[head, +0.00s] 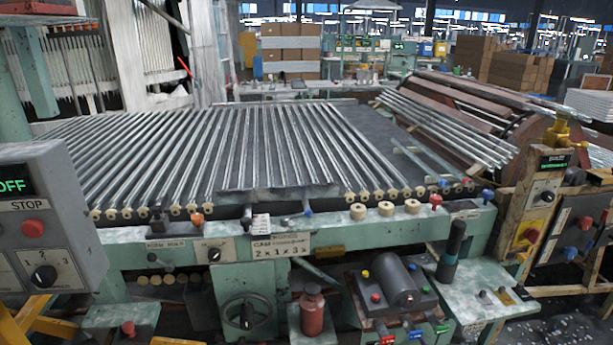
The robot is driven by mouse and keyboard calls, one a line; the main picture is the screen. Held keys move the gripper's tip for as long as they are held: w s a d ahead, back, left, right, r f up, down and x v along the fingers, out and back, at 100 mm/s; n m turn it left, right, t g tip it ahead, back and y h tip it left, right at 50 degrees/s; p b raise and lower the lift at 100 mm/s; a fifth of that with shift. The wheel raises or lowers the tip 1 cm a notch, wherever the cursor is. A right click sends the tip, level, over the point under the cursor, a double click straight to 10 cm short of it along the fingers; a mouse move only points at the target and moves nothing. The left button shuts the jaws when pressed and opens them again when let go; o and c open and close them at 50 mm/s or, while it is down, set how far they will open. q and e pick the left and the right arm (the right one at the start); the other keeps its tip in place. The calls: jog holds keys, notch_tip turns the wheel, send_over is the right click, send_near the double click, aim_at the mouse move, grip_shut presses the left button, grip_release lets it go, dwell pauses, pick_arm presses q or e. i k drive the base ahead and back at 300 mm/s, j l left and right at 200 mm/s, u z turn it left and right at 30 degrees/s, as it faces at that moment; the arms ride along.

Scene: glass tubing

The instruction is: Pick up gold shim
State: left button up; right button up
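No piece is clearly recognisable as the gold shim. A brass-coloured fitting (560,131) stands on top of the control box at the right. A small dark and yellowish piece (522,293) lies on the green ledge at the lower right. I cannot tell which of these, if any, is the shim. Neither of my grippers is in view.
A green machine bed carries many glass tubes (215,150). A control box (45,220) stands close at the left, another (540,200) at the right. A handwheel (248,315), a red bottle (312,310) and a grey motor (395,280) crowd the lower front.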

aim_at(503, 296)
jog(key=k+l+z, duration=0.35)
jog(key=l, duration=0.25)
jog(key=i+l+z, duration=0.25)
jog(key=l, duration=0.2)
jog(key=i+l+z, duration=0.25)
jog(key=i+l, duration=0.05)
jog(key=l, duration=0.1)
